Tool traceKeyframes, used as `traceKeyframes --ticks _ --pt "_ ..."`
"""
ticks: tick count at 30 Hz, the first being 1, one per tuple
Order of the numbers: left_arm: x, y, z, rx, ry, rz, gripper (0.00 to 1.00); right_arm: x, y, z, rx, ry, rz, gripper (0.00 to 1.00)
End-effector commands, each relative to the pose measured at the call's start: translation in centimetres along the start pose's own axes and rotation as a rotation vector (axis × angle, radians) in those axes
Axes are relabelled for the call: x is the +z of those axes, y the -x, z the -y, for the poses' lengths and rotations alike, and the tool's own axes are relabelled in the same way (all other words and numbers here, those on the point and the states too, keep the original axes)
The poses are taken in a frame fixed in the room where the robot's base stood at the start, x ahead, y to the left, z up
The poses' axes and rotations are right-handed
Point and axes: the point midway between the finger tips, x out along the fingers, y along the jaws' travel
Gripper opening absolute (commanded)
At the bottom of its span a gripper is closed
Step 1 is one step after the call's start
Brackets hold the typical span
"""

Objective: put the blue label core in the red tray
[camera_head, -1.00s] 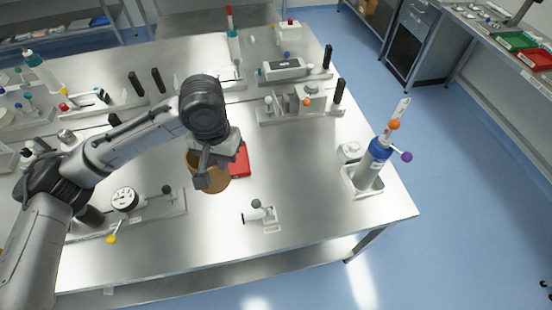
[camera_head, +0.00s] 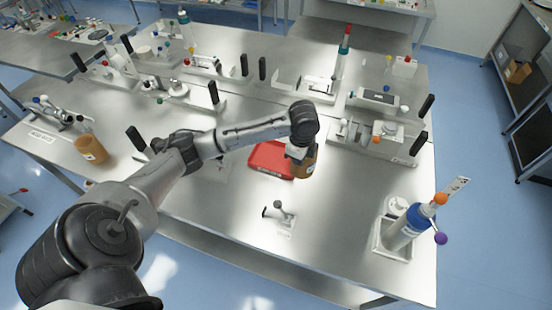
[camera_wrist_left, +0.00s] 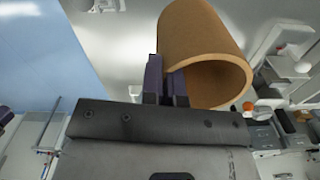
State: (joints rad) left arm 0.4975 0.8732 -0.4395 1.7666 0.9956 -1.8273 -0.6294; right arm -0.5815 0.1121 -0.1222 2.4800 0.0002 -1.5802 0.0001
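My left gripper (camera_head: 297,153) is shut on the wall of a brown cardboard core (camera_head: 308,166). In the left wrist view one finger of the gripper (camera_wrist_left: 165,84) is on each side of the wall of this hollow core (camera_wrist_left: 205,50). No blue label can be made out on it. The red tray (camera_head: 262,160) lies on the steel bench; the held core overlaps its right end in the head view, and its height above the bench is unclear. A second brown core (camera_head: 90,149) with a pale label stands at the bench's left.
A small fixture (camera_head: 280,213) stands in front of the tray. Fixtures with black handles (camera_head: 376,140) stand behind and right. Bare bench lies between the tray and the bottle.

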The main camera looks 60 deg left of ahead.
Motion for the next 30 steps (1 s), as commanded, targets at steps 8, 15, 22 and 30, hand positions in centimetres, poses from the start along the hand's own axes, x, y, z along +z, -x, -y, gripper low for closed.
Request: traceKeyframes --ticks 8,15,22,30 --pt "4.8 -1.7 0.5 0.001 -0.185 0.0 0.0 -0.1 0.5 -0.1 0.003 0.001 0.0 0.43" --pt "7.6 -3.2 1.8 0.001 -0.226 0.0 0.0 -0.1 0.7 -0.4 0.011 0.01 0.001 0.43" --pt "11.6 -6.1 4.4 0.002 -0.226 -0.001 0.0 -0.2 0.8 -0.5 0.012 0.011 0.001 0.43" --pt "14.7 -8.4 6.6 -0.001 -0.228 -0.002 0.0 -0.2 0.8 -0.4 0.009 0.007 0.0 0.43"
